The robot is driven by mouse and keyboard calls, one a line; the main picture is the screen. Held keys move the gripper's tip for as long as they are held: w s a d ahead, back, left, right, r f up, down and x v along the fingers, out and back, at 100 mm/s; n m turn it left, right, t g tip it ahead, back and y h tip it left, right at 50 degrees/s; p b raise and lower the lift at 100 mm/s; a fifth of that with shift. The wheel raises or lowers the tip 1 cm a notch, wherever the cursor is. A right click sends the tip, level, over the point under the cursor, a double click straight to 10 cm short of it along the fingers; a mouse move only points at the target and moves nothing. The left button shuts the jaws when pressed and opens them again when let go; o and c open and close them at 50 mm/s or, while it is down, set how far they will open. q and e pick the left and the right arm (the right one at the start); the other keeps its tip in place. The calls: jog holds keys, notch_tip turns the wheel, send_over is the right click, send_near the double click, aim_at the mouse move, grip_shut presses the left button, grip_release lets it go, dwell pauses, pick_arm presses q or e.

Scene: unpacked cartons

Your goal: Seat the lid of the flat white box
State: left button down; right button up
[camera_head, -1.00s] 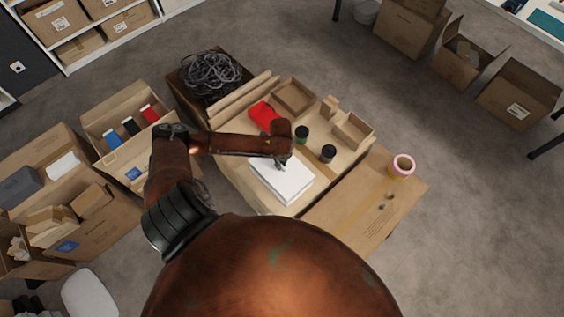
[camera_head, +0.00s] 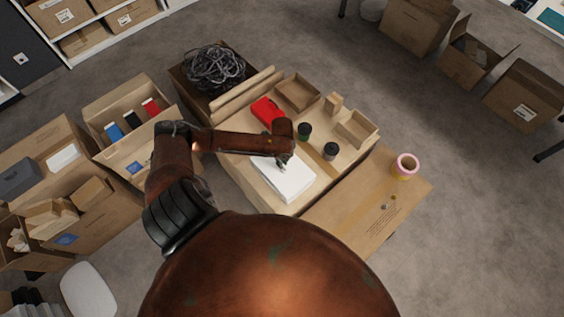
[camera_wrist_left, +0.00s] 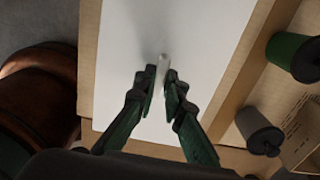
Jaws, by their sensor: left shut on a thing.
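The flat white box's lid (camera_head: 290,184) lies as a pale flat sheet over the near part of the carton top, and it fills much of the left wrist view (camera_wrist_left: 165,30). My left gripper (camera_head: 281,166) is over its upper left part. In the left wrist view its fingers (camera_wrist_left: 162,80) are closed around a small pale knob (camera_wrist_left: 163,65) standing on the white surface. The box body under the lid is mostly hidden, and I cannot tell whether the lid sits flush. My right gripper is not in view.
Beyond the lid stand a green cup (camera_head: 304,131), a dark grey cup (camera_head: 330,150), a red object (camera_head: 267,112) and small open cardboard boxes (camera_head: 298,93). A pink-rimmed roll (camera_head: 406,166) sits on the carton flap at right. Open cartons (camera_head: 130,115) stand at left.

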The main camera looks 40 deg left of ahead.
pick_arm(q)
jog(key=shift+f, duration=0.3)
jog(key=shift+f+b, duration=0.55)
jog(key=shift+f, duration=0.4)
jog(key=c, duration=1.9)
grip_release()
jog(key=shift+c, duration=0.2)
jog(key=shift+r, duration=0.1)
notch_tip(320, 180, up, 12)
